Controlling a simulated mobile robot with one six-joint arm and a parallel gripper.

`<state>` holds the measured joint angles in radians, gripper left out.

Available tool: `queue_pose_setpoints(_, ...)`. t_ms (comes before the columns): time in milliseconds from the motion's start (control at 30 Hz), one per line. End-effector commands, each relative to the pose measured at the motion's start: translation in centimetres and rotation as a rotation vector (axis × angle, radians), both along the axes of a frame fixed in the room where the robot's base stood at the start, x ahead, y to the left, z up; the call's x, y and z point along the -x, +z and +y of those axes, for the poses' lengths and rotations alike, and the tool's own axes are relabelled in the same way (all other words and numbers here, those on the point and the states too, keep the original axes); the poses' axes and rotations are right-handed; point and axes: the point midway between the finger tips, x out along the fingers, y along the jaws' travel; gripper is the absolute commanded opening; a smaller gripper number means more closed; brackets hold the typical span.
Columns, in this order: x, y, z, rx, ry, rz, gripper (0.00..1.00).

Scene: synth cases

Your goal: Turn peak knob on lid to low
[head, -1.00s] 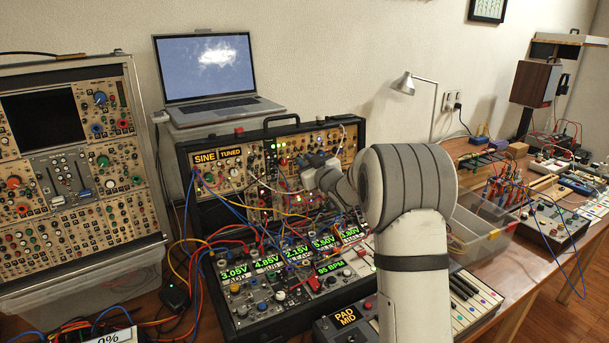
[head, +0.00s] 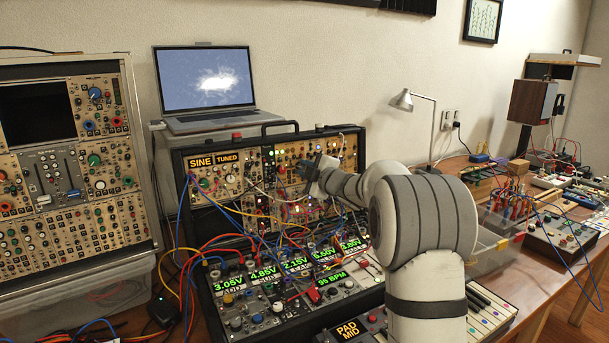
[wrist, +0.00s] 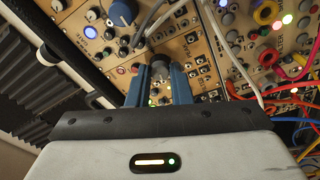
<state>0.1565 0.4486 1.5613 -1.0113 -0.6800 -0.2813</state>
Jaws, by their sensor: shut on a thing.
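My gripper (wrist: 160,70) is in the wrist view with its two blue fingers closed around a small dark knob (wrist: 158,64) on a tan panel. The fingers hide most of the knob, so its pointer and setting cannot be seen. In the head view my gripper (head: 309,172) reaches from the right to the upright lid (head: 264,138) of the black synth case, right of the SINE and TUNED displays. The knob itself cannot be made out there.
Patch cables (head: 250,222) hang across the lid, and a pale cable (wrist: 206,20) runs close to my fingers. A large blue knob (wrist: 122,12) is at upper left in the wrist view. A laptop (head: 208,80) stands behind the lid; a lamp (head: 402,101) is right.

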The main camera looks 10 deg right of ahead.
Motion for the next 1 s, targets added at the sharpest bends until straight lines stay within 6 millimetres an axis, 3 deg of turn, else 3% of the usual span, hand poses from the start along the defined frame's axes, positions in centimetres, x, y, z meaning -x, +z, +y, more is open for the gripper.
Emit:
queue_pose_setpoints(400,0.0,-0.29,0.06,0.172,0.022,-0.052,0.0)
queue_pose_setpoints(933,0.0,-0.29,0.14,0.193,0.025,-0.058,0.0)
queue_pose_setpoints(967,0.01,-0.3,0.14,0.193,0.025,-0.058,0.2)
queue_pose_setpoints(1000,0.0,-0.29,0.15,0.193,0.025,-0.058,0.23)
